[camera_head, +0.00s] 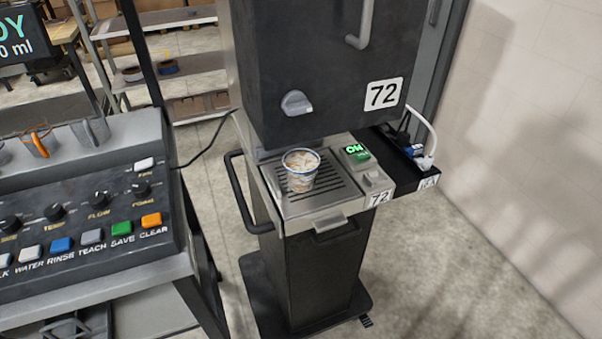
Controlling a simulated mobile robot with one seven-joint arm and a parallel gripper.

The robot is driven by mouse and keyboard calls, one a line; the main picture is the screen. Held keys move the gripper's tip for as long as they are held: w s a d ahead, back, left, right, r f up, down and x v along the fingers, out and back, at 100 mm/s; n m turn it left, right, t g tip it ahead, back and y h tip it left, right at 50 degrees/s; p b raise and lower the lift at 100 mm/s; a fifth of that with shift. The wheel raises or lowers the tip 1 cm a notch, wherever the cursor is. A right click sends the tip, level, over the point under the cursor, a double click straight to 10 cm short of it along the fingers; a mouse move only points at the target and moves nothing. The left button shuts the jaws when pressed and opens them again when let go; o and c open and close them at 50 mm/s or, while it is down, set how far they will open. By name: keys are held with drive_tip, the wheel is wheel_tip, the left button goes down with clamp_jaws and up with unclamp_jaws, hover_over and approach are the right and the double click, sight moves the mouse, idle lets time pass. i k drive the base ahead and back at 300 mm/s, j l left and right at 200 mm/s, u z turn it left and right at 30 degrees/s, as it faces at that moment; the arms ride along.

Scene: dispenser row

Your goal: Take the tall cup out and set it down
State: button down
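A cup (302,171) with a pale, brown-patterned side and a blue rim stands upright on the slatted drip tray (333,200) of the dispenser (315,75) marked 72. What is inside it cannot be made out clearly. It is the only cup I can see on this tray. My gripper is not in view.
A control panel (75,215) with knobs and coloured buttons stands at the left. A black handle (240,185) sticks out from the dispenser's left side. A side tray (405,165) with a white cable is at its right, near a pale wall (530,130). Floor (440,265) is clear in front.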

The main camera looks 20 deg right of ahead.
sight(301, 164)
drive_tip(key=z, duration=0.9)
drive_tip(key=k+j+z, duration=0.15)
drive_tip(key=z, duration=0.2)
drive_tip(key=k+j+z, duration=0.2)
drive_tip(key=z, duration=0.15)
drive_tip(key=k+j, duration=0.2)
drive_tip(key=j, duration=0.15)
drive_tip(key=i+j, duration=0.2)
drive_tip(key=j, duration=0.25)
